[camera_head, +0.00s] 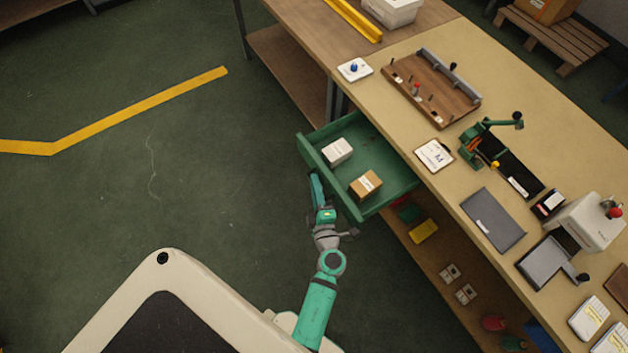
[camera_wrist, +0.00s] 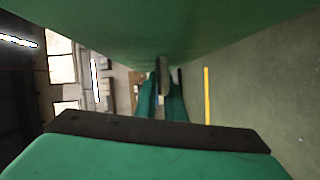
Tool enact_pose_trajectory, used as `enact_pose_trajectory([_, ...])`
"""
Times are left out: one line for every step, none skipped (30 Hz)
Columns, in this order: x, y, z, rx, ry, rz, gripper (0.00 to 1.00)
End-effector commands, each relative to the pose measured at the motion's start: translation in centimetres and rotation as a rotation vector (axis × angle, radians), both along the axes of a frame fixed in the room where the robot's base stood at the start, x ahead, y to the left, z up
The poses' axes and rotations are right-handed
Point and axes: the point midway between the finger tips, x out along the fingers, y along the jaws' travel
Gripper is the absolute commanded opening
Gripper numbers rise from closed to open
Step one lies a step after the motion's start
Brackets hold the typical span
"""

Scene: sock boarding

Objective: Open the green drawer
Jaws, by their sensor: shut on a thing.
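The green drawer (camera_head: 373,151) is pulled out from under the tan workbench, and its inside shows from above. A white box (camera_head: 337,151) and a brown box (camera_head: 365,185) lie in it. My gripper (camera_head: 316,185) is at the drawer's front panel, at the outer side facing the floor. The gripper is shut on the drawer's handle, which is mostly hidden from the head view. In the wrist view, the green drawer front (camera_wrist: 150,25) fills the top, with a dark finger (camera_wrist: 160,132) below it.
The workbench (camera_head: 400,105) carries a wooden pegged board (camera_head: 432,88), a green clamp device (camera_head: 490,140), a dark grey plate (camera_head: 493,219) and a white machine (camera_head: 588,220). A lower shelf (camera_head: 430,260) holds small items. The green floor left of the drawer is clear.

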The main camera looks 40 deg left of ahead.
Motion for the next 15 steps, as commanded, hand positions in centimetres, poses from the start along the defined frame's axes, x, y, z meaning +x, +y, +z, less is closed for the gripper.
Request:
enact_pose_trajectory([0.19, -0.63, -0.18, -0.003, 0.002, -0.014, 0.00])
enact_pose_trajectory([0.19, -0.65, -0.18, -0.004, 0.002, -0.014, 0.00])
enact_pose_trajectory([0.20, -0.66, -0.18, -0.004, 0.002, -0.014, 0.00])
enact_pose_trajectory([0.21, -0.67, -0.19, -0.004, 0.002, -0.014, 0.00])
enact_pose_trajectory([0.21, -0.67, -0.19, -0.004, 0.002, -0.014, 0.00])
enact_pose_trajectory([0.22, -0.67, -0.19, -0.004, 0.002, -0.014, 0.00])
enact_pose_trajectory([0.23, -0.68, -0.19, -0.004, 0.002, -0.014, 0.00])
enact_pose_trajectory([0.23, -0.68, -0.19, -0.004, 0.002, -0.015, 0.00])
enact_pose_trajectory([0.22, -0.67, -0.19, -0.004, 0.002, -0.014, 0.16])
enact_pose_trajectory([0.22, -0.62, -0.18, -0.003, 0.002, -0.014, 0.24])
enact_pose_trajectory([0.21, -0.58, -0.17, -0.003, 0.002, -0.013, 0.28])
enact_pose_trajectory([0.18, -0.49, -0.15, -0.003, 0.002, -0.012, 0.28])
enact_pose_trajectory([0.16, -0.45, -0.13, -0.003, 0.002, -0.011, 0.28])
enact_pose_trajectory([0.14, -0.40, -0.12, -0.002, 0.001, -0.009, 0.28])
enact_pose_trajectory([0.12, -0.33, -0.11, -0.002, 0.001, -0.008, 0.28])
